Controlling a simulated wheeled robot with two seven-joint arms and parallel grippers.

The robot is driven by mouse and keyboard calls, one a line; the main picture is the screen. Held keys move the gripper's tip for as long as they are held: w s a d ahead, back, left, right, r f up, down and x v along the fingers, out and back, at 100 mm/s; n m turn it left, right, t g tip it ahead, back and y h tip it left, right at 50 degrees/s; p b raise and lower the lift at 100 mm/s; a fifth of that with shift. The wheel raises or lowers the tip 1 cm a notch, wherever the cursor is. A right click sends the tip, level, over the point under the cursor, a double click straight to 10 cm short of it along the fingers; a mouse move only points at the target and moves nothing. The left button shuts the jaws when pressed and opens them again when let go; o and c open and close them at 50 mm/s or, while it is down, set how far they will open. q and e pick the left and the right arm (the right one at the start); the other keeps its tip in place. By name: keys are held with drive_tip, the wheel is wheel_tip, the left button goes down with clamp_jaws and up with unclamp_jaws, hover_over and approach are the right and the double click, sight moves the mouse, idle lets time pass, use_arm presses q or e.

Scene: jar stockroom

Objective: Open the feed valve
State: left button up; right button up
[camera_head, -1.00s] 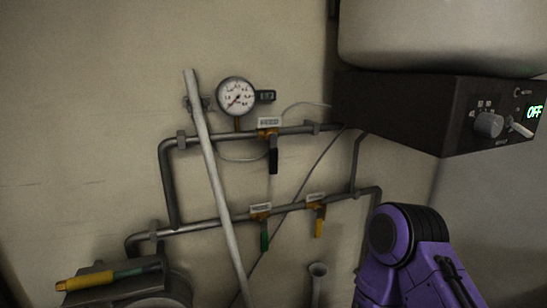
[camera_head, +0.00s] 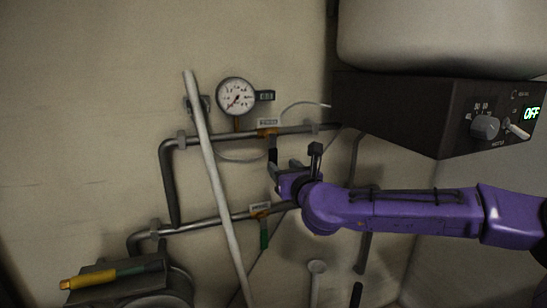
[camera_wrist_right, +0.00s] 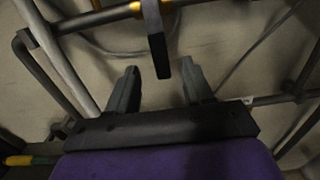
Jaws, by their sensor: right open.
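The upper pipe carries a valve (camera_head: 268,132) with an orange-yellow body and a black handle (camera_head: 272,155) hanging down. The lower pipe has a valve with a green handle (camera_head: 264,239). Small white labels sit by the valves, too blurred to read, so I cannot tell which is the feed valve. My right gripper (camera_head: 284,168) is open beside the black handle's lower end. In the right wrist view, the black handle (camera_wrist_right: 160,55) hangs between the open fingertips, with gaps on both sides. My left gripper is not in view.
A round gauge (camera_head: 236,97) is on the wall above the upper pipe. A pale slanted pole (camera_head: 212,170) crosses in front of the pipes. A dark control box (camera_head: 430,110) with a knob and an "OFF" display is at right. A yellow-green tool (camera_head: 100,278) lies lower left.

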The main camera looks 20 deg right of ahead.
sight(274, 159)
drive_tip(key=w+p, duration=0.1)
drive_tip(key=w, duration=0.6)
drive_tip(key=shift+w+d+f+p, duration=0.1)
drive_tip(key=shift+w+p, duration=0.2)
drive_tip(key=shift+w, duration=0.1)
clamp_jaws()
